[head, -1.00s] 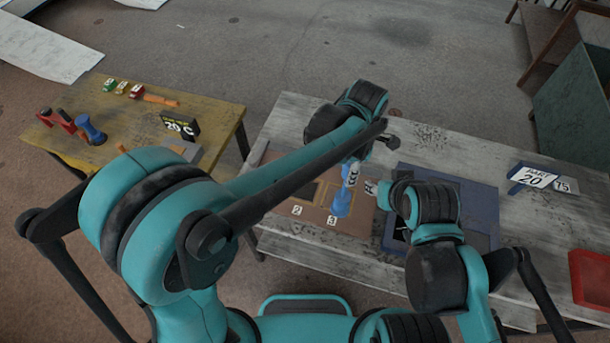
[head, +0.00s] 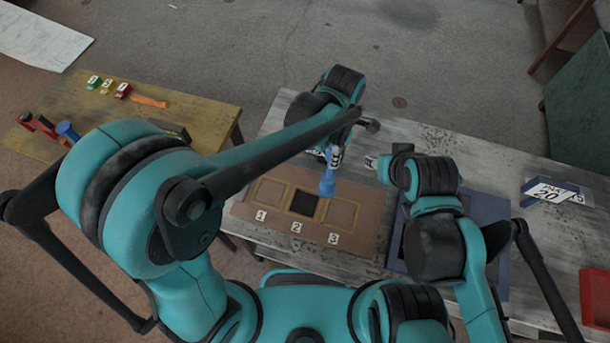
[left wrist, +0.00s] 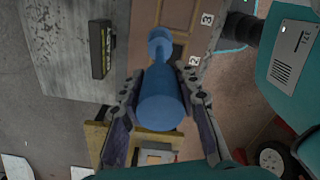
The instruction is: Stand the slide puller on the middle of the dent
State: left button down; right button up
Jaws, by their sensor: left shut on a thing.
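The blue slide puller (head: 327,182) is in my left gripper (head: 335,152). In the left wrist view the puller (left wrist: 160,98) lies between the two fingers of the left gripper (left wrist: 160,105), which are shut on it. In the head view it hangs roughly upright over the far edge of the brown panel (head: 365,225), between squares 2 and 3. I cannot tell whether it touches the panel. The panel has three framed squares, and square 2 (head: 303,202) is dark. No dent shape can be made out. My right gripper (head: 372,162) is small and partly hidden, right of the puller.
A blue-framed panel (head: 482,207) lies to the right, partly behind my right arm. The yellow table (head: 190,117) at left holds small coloured blocks, an orange tool (head: 150,101) and another blue tool (head: 67,130).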

pick_arm(q)
jog(key=s+a+f, duration=0.1)
jog(key=a+f, duration=0.6)
jog(key=f, duration=0.1)
jog(key=shift+s+f+b, duration=0.2)
jog(key=shift+s+b, duration=0.05)
jog(key=shift+b, duration=0.1)
jog(key=shift+a, duration=0.1)
jog(key=shift+f, duration=0.2)
jog(key=c, duration=1.1)
grip_release()
jog(key=shift+r, duration=0.15)
